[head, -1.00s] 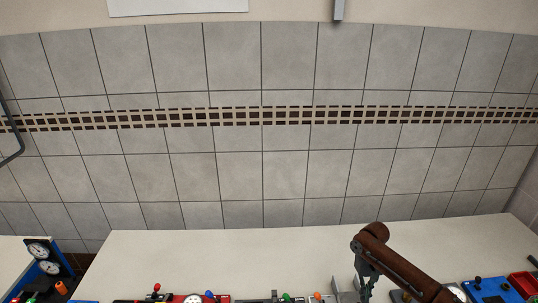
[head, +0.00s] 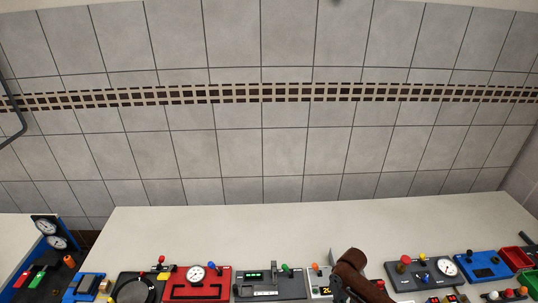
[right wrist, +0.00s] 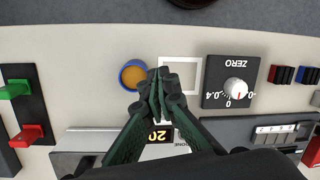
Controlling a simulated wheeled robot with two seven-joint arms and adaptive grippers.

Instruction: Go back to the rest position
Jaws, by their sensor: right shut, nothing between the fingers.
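My right gripper (right wrist: 160,95) shows in the right wrist view with its dark fingers together and nothing between them. It is over the panel, in front of a device with a lit display reading 20 (right wrist: 160,136). A round blue-rimmed orange part (right wrist: 133,75) is just left of the fingertips, and a white square frame (right wrist: 180,73) is behind them. My left gripper is in neither current view.
The pale table (head: 290,222) is bare along its back, against a tiled wall. Along its front are a red gauge box (head: 197,292), a grey device with a green display (head: 270,285), a gauge panel (head: 425,271), a blue box (head: 484,264) and red bins (head: 517,258).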

